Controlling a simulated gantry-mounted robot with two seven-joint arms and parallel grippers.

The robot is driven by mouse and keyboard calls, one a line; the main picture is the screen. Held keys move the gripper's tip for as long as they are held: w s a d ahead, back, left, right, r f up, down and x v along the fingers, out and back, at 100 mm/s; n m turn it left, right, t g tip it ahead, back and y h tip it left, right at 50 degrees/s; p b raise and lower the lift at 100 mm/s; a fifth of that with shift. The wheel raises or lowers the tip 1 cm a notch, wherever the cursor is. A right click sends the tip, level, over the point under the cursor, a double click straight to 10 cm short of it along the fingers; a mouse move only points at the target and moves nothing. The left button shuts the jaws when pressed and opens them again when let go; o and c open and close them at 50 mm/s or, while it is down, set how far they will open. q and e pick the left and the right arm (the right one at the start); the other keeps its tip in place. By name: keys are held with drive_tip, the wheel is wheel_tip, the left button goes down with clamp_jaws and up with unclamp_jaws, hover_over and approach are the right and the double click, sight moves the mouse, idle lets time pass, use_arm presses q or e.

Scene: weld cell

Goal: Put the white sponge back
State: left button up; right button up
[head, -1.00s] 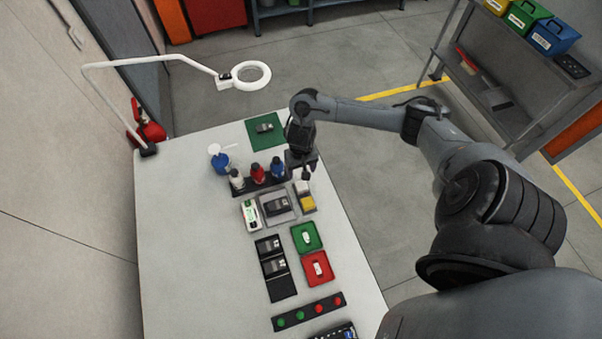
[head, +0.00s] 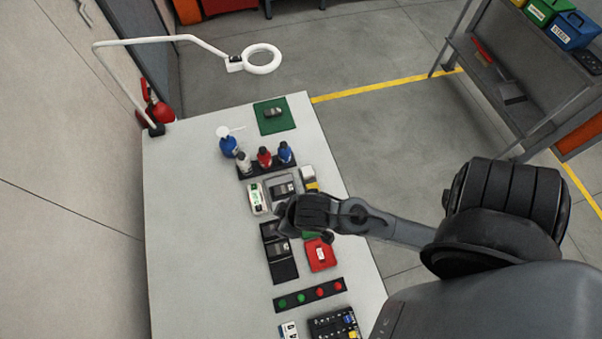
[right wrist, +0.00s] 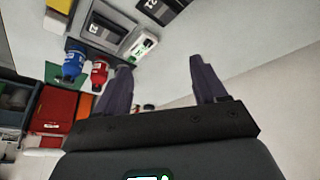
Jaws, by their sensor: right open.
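The white sponge (head: 308,172) appears as a small white block beside a yellow block (head: 311,185) in a small holder, right of the grey tray, in the head view. My left gripper is not in view.
Bottles stand in a dark rack (head: 266,169) behind the grey tray (head: 281,187). A white-green meter (head: 256,198) lies left of it. A red tray (head: 320,254) and black case (head: 283,265) lie nearer. The table's left side (head: 195,250) is clear.

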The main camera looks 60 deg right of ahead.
drive_tip(key=shift+g, duration=0.6)
drive_tip(key=s, duration=0.1)
drive_tip(key=s+r, duration=0.1)
drive_tip(key=s, duration=0.1)
drive_tip(key=s+d, duration=0.1)
drive_tip(key=shift+s+d+r, duration=0.1)
drive_tip(key=shift+s+r, duration=0.15)
drive_tip(key=shift+r, duration=0.1)
